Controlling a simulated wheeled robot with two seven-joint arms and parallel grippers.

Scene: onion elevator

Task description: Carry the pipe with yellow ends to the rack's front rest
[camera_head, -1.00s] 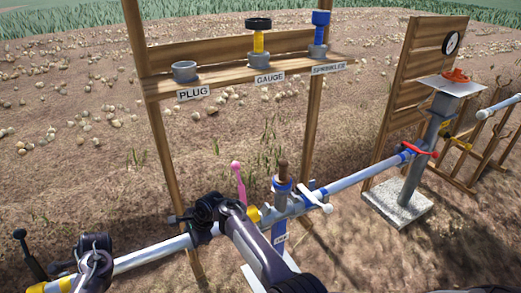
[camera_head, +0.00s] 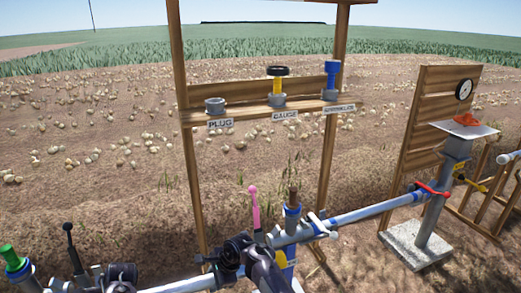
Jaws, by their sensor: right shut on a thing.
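The wooden rack (camera_head: 482,205) stands at the right edge, partly cut off. Its front rest cannot be made out.
A wooden stand's shelf (camera_head: 245,114) holds the plug, gauge and sprinkler places. A blue-ended pipe (camera_head: 370,208) leads to a grey post (camera_head: 437,205) with a red handle, on a concrete block (camera_head: 415,245). A pink lever (camera_head: 254,205) rises beside my right gripper. A green-capped part (camera_head: 12,260) is far left.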

